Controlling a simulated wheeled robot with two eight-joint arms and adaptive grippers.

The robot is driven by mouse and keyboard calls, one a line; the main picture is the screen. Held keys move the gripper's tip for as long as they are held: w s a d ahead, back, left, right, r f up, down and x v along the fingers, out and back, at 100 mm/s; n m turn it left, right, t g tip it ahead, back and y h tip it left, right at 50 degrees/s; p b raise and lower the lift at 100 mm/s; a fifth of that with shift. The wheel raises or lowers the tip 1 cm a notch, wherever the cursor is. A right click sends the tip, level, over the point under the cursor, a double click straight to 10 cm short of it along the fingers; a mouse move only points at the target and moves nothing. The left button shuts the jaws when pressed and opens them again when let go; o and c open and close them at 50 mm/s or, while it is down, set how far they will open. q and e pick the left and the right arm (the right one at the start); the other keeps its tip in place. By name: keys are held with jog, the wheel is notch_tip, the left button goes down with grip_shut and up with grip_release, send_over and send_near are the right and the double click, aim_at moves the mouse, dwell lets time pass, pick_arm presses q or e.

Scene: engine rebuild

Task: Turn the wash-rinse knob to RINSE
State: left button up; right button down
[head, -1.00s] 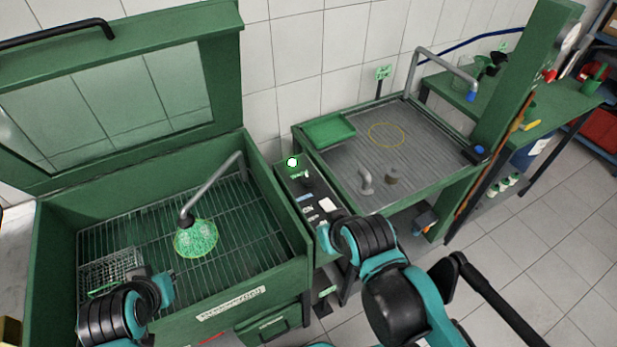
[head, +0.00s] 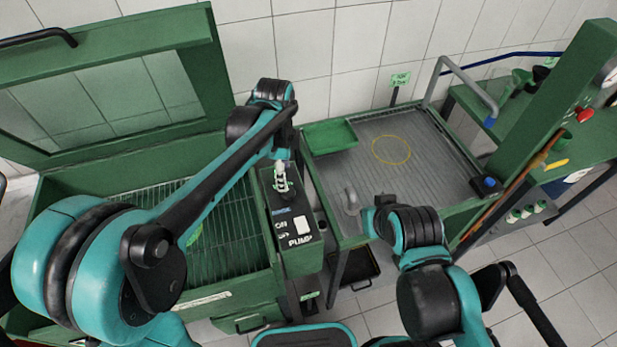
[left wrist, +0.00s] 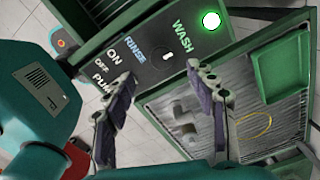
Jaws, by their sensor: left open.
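The dark control panel (head: 305,227) stands between the washer basin and the draining bench. In the left wrist view, the black wash-rinse knob (left wrist: 166,46) has a small white mark and sits between the printed words RINSE and WASH. I cannot tell exactly where it points. My left gripper (head: 281,178) is over the panel's far part and hides the knob in the head view. In the left wrist view, its two fingers (left wrist: 157,74) are apart with nothing between them, the knob just beyond the gap. My right gripper (head: 372,218) is over the bench's near edge; its fingers are unclear.
A lit green-white lamp (left wrist: 210,20) sits beside WASH. ON, OFF and PUMP labels with a white switch (head: 303,226) are nearer on the panel. The basin with a wire grate (head: 225,250) is left. The bench (head: 425,150) holds a green tray (head: 330,136) and a grey bent pipe (head: 350,200).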

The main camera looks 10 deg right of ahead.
aim_at(288, 192)
pick_arm(q)
jog(key=shift+w+d+f+m, duration=0.2)
jog(key=shift+d+m, duration=0.1)
jog(key=shift+d, duration=0.1)
notch_tip(288, 192, down, 8)
jog(key=shift+s+r+b, duration=0.1)
jog(key=shift+r+b, duration=0.05)
jog(key=shift+b, duration=1)
jog(key=shift+a, duration=0.1)
jog(key=c, duration=1.2)
